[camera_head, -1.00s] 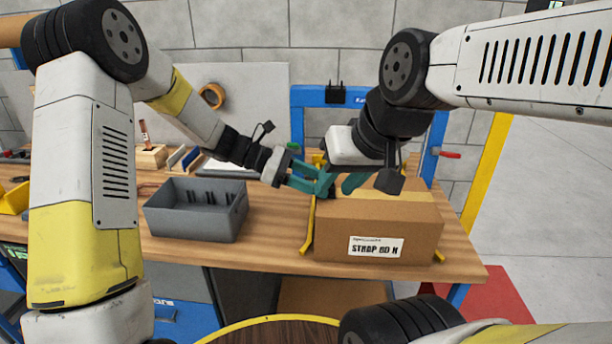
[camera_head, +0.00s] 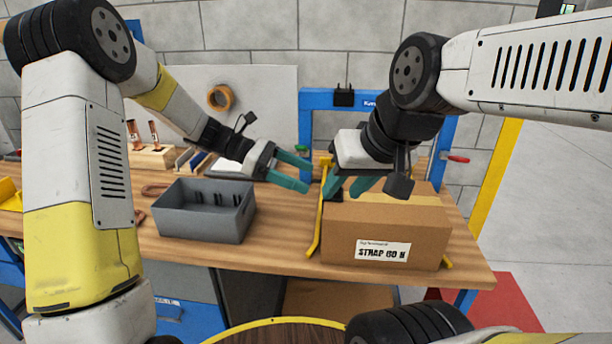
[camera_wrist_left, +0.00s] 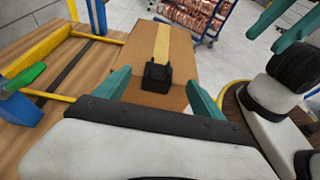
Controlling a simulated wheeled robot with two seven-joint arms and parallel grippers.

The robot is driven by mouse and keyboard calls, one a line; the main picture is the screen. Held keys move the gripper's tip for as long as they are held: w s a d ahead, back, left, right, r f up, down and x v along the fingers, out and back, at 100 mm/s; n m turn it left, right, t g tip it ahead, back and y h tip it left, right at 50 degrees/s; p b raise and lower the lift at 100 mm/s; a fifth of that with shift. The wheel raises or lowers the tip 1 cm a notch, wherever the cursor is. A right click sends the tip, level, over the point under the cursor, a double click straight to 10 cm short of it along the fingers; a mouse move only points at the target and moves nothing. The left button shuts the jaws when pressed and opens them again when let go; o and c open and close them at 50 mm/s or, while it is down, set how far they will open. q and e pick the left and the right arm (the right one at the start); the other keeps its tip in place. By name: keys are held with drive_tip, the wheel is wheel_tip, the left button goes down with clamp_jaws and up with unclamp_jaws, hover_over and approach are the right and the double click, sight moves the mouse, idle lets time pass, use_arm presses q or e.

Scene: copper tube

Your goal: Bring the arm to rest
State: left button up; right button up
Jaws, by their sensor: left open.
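A brown cardboard box (camera_head: 386,239) with a white label reading roughly "STRAP 60 N" stands at the bench's right end. It has a yellow band along its top. My left gripper (camera_head: 300,172) is open and empty, to the left of the box and apart from it. In the left wrist view my left gripper's fingers (camera_wrist_left: 155,94) are spread, with the box (camera_wrist_left: 188,66) beyond them and a small black piece (camera_wrist_left: 157,77) on it. My right gripper (camera_head: 350,186) hangs over the box's top left part, its fingers apart; nothing shows between them.
A grey bin (camera_head: 200,226) stands left of the box on the wooden bench (camera_head: 275,245). A blue frame (camera_head: 318,100) rises behind. Yellow bars (camera_head: 318,235) flank the box. A tape roll (camera_head: 220,97) hangs on the back panel. Bench between bin and box is clear.

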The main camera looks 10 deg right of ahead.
use_arm(q)
drive_tip(key=s+a+r+m+t+y, duration=0.2)
drive_tip(key=s+a+m+t+y, duration=0.1)
drive_tip(key=s+a+m, duration=0.2)
drive_tip(key=s+a+r+m+t+y, duration=0.3)
drive_tip(key=s+a, duration=0.4)
drive_tip(key=a, duration=0.3)
drive_tip(key=s+a+r+m+t+y, duration=0.3)
drive_tip(key=s+a+m+y, duration=0.1)
drive_tip(key=s+a+m, duration=0.3)
drive_tip(key=shift+a+t+y, duration=0.3)
drive_tip(key=shift+a+t, duration=0.1)
drive_tip(key=shift+a, duration=0.3)
